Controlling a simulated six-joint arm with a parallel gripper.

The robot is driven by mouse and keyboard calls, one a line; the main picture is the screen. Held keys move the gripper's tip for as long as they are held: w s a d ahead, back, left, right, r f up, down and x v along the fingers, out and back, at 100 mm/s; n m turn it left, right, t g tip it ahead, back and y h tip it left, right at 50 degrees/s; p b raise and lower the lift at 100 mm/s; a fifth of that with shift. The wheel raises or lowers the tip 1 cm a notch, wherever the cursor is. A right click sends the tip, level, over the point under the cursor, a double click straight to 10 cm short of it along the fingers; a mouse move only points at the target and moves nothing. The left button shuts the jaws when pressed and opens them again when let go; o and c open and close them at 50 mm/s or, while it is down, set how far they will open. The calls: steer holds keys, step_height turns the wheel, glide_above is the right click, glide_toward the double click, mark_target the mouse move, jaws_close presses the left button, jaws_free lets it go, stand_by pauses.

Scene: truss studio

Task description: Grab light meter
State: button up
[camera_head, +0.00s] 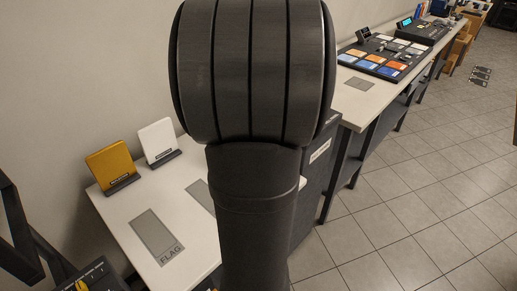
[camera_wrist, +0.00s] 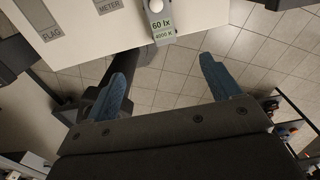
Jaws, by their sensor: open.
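In the wrist view the light meter (camera_wrist: 155,8) is a small grey device with a white dome and a display reading 60 lx and 4000 K. It is at the front edge of the white table (camera_wrist: 88,40), cut off by the top of the picture. My gripper (camera_wrist: 163,68) is open and empty, with its two blue fingers apart. The fingertips are below the light meter in the picture, one to each side of it, with a clear gap to it. In the head view my arm covers the middle and I cannot see the light meter.
Grey patches marked FLAG (camera_head: 157,237) and METER (camera_wrist: 107,6) are on the table. A yellow panel (camera_head: 111,164) and a white panel (camera_head: 158,139) stand at its back. A second table (camera_head: 357,102) carries a colour-button console (camera_head: 386,58). Tiled floor (camera_head: 420,215) lies open at right.

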step_height(320, 180, down, 18)
steer(key=shift+s+f, duration=0.1)
steer(key=shift+s, duration=0.05)
steer(key=shift+w+f, duration=0.15)
steer(key=shift+f, duration=1.35)
steer(key=shift+w+f, duration=0.15)
steer(key=shift+f, duration=1.3)
steer(key=c, duration=1.2)
steer(key=shift+o, duration=0.2)
steer(key=shift+r, duration=0.1)
